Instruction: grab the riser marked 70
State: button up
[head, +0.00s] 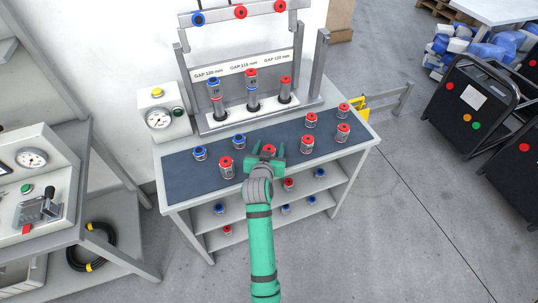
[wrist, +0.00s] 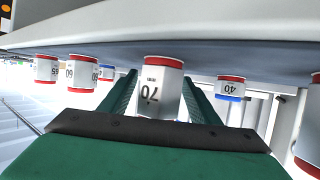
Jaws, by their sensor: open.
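The riser marked 70 (wrist: 160,88) is a white-grey cylinder with a red end band. In the wrist view it stands between the two green fingers of my gripper (wrist: 158,100), with some gap visible at its sides. Its number reads upside down there. In the head view, its red top (head: 269,149) shows between the fingertips of my gripper (head: 268,156), over the dark mat on the bench. The gripper's body hides most of the riser in that view. My gripper is open and not closed on it.
Other red-topped risers stand nearby: one at left (head: 225,167), one at right (head: 307,144). Blue-topped ones (head: 200,153) stand at left. The wrist view shows risers marked 65 (wrist: 46,68), 60 (wrist: 82,73) and 40 (wrist: 229,87). A grey gap fixture (head: 250,90) rises behind.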

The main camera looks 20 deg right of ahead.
jog(key=c, duration=1.3)
jog(key=shift+r, duration=0.1)
jog(key=shift+c, duration=0.2)
